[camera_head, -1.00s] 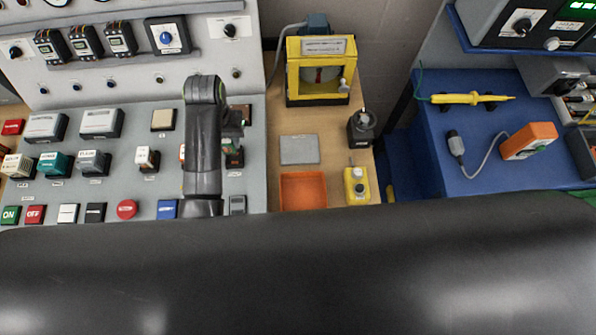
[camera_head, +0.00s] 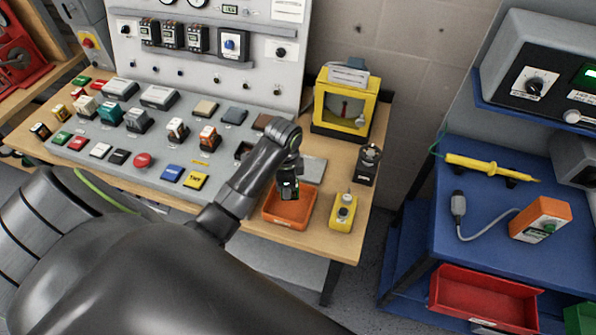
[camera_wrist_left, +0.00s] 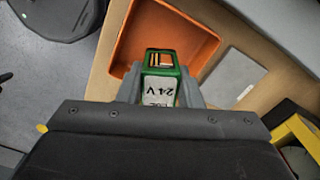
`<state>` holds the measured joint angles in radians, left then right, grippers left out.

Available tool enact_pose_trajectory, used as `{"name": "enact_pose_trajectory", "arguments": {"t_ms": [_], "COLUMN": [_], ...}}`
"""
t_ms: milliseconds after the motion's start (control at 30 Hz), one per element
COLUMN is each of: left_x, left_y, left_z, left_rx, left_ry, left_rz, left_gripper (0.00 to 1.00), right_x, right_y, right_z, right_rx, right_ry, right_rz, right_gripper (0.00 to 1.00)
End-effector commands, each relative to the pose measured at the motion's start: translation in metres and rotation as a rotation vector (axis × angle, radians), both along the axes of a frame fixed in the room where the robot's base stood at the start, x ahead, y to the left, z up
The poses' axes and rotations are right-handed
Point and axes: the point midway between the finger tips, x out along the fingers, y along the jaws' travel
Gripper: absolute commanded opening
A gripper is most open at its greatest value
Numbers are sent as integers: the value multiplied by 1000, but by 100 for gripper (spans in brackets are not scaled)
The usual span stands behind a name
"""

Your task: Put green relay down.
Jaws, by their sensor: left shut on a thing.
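My left gripper (camera_head: 290,178) is shut on the green relay (camera_head: 288,190), a small dark block with green in the head view. In the left wrist view the relay (camera_wrist_left: 160,82) shows a green case and a white label reading "24V", between the two fingers. The relay is over or beside the orange tray (camera_head: 288,208), at the tray's near edge in the wrist view; I cannot tell its height above it. The tray (camera_wrist_left: 182,30) looks empty where it shows. My right gripper is not in view.
A grey plate (camera_head: 313,169) lies behind the tray on the wooden bench. A yellow button box (camera_head: 343,212) stands right of the tray, with a black device (camera_head: 368,163) and a yellow-framed unit (camera_head: 345,103) behind. The sloped control panel (camera_head: 130,135) is to the left.

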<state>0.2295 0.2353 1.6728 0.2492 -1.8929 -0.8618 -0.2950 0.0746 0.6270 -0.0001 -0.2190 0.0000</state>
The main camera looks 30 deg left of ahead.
Motion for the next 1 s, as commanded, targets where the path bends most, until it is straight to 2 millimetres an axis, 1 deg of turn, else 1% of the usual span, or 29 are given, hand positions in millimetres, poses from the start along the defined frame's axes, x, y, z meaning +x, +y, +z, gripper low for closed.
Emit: {"name": "enact_pose_trajectory", "arguments": {"t_ms": [100, 267, 400, 500, 600, 833, 967, 1000], "left_x": [-1, 0, 0, 0, 0, 0, 0, 0], "left_y": [0, -1, -1, 0, 0, 0, 0, 0], "left_z": [-18, -32, -52, -63, -68, -69, -72, -71], "left_rx": [0, -1, -1, 1, 1, 1, 1, 1], "left_ry": [2, 2, 2, 1, -2, -2, -1, -1], "left_rz": [2, 2, 3, 3, 2, 2, 2, 2], "left_gripper": [3, 3, 3, 3, 3, 3, 3, 38], "right_x": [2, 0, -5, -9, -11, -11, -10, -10], "right_y": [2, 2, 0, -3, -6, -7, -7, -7], "right_z": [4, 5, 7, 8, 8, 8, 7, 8], "right_rx": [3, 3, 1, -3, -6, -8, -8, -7], "right_ry": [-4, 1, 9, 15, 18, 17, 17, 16], "right_rz": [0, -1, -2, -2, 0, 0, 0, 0], "right_gripper": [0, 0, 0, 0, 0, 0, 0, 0]}}
